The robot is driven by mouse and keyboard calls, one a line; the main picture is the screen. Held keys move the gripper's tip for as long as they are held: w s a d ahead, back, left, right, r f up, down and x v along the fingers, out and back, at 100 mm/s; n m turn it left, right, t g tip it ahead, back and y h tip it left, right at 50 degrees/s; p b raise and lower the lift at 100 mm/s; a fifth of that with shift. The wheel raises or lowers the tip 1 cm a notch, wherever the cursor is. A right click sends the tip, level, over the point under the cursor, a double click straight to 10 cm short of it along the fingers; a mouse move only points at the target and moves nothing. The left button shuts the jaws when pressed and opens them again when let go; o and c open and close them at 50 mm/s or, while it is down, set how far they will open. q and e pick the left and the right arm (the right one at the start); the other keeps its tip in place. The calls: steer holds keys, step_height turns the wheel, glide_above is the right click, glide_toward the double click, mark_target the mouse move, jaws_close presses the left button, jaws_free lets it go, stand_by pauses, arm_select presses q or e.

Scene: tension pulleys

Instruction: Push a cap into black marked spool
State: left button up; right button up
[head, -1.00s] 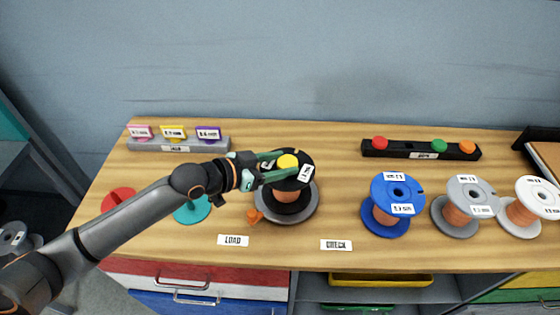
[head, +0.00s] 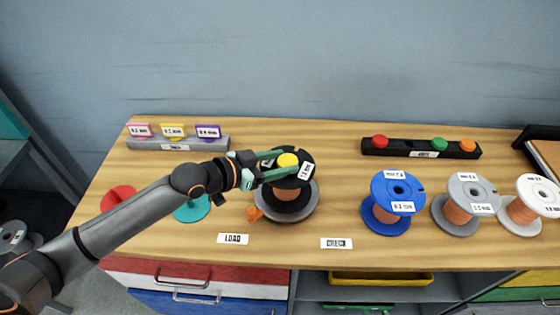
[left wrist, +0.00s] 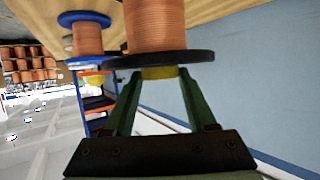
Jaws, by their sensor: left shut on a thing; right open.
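The black spool (head: 310,157) with copper wire and a white label stands on a dark grey round base on the bench. A yellow cap (head: 288,160) sits at the centre of its top flange. My left gripper (head: 280,164) is shut on the yellow cap from the left. In the left wrist view the yellow cap (left wrist: 159,72) is between the green fingers, against the spool's black flange (left wrist: 190,57); how deep it sits is hidden. My right gripper is not in view.
A black rack (head: 375,152) with red, green and orange caps stands behind. Blue (head: 380,188), grey (head: 455,229) and white (head: 521,229) spools stand at right. A grey tag holder (head: 150,145) is at back left. Red (head: 118,197) and teal (head: 193,210) discs lie left. Bench between black and blue spools is clear.

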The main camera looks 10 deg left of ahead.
arm_select(q)
steer(key=shift+s+f, duration=0.2)
steer(key=shift+f, duration=0.4)
steer(key=o, duration=1.4)
steer(key=r+v, duration=0.1)
steer(key=v, duration=1.1)
steer(key=shift+a, duration=0.15)
steer(key=shift+r, duration=0.1)
steer(key=shift+s, duration=0.1)
